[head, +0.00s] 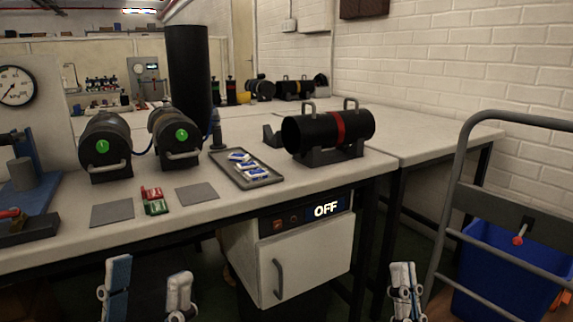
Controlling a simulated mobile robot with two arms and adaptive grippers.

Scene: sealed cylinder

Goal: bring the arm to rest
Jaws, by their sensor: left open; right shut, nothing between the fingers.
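My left gripper (149,268) shows at the bottom left of the head view, in front of the bench's front edge. Its two fingers stand upright and wide apart, with nothing between them. My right gripper (403,266) shows at the bottom, right of the middle, in front of the bench's right end. Its fingers are together and hold nothing. Both grippers are apart from the things on the bench. The arms behind the grippers are out of the picture.
A black cylinder with a red band (338,128) lies on a cradle on the bench (240,206). Left of it are a grey tray (264,183) with blue-and-white packets and two black cylinders with green marks (104,147). A cabinet (305,260) reads OFF below. A blue bin (500,285) stands right.

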